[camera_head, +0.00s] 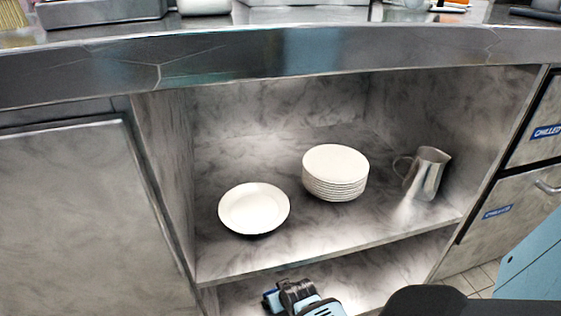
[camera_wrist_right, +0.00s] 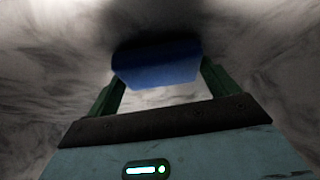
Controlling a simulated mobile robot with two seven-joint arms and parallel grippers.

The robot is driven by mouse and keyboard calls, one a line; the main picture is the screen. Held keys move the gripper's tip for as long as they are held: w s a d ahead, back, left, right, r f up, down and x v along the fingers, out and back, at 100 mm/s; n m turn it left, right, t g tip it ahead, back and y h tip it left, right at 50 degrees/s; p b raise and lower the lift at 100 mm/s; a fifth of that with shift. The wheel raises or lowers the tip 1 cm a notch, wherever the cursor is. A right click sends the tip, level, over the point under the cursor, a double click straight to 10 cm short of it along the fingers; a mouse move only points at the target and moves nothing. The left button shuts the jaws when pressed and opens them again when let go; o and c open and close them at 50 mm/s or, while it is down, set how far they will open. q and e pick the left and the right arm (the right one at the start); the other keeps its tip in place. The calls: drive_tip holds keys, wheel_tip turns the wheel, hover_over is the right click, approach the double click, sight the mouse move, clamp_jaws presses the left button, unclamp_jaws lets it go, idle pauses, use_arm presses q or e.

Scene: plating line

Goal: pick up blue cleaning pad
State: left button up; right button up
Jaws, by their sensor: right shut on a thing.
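The blue cleaning pad (camera_wrist_right: 155,65) sits between the two dark green fingers of my right gripper (camera_wrist_right: 162,84) in the right wrist view. The fingers are shut on its two sides, and its far side is in dark shadow. In the head view my right gripper (camera_head: 284,296) is at the bottom edge, in front of the lower shelf. A small blue patch at its left end may be the pad. My left gripper is not in view.
Cabinet walls bound both sides; labelled drawers (camera_head: 515,205) are at right.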

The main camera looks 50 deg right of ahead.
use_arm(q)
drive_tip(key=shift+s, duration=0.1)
use_arm(e)
drive_tip(key=shift+s+d+r+p, duration=0.1)
drive_tip(key=shift+d+r+p, duration=0.1)
drive_tip(key=shift+r+p, duration=0.55)
wheel_tip(320, 180, up, 6)
drive_tip(key=p, duration=0.4)
drive_tip(key=shift+r, duration=0.2)
drive_tip(key=s+d+p, duration=0.1)
drive_tip(key=s+d, duration=0.2)
drive_tip(key=d, duration=0.2)
drive_tip(key=s+d+p, duration=0.1)
drive_tip(key=s+d, duration=0.3)
drive_tip(key=d, duration=0.2)
drive_tip(key=s+d+f+p, duration=0.1)
drive_tip(key=s+d, duration=0.2)
drive_tip(key=d, duration=0.2)
drive_tip(key=shift+s+d, duration=0.2)
drive_tip(key=shift+d, duration=0.1)
drive_tip(key=shift+c, duration=0.2)
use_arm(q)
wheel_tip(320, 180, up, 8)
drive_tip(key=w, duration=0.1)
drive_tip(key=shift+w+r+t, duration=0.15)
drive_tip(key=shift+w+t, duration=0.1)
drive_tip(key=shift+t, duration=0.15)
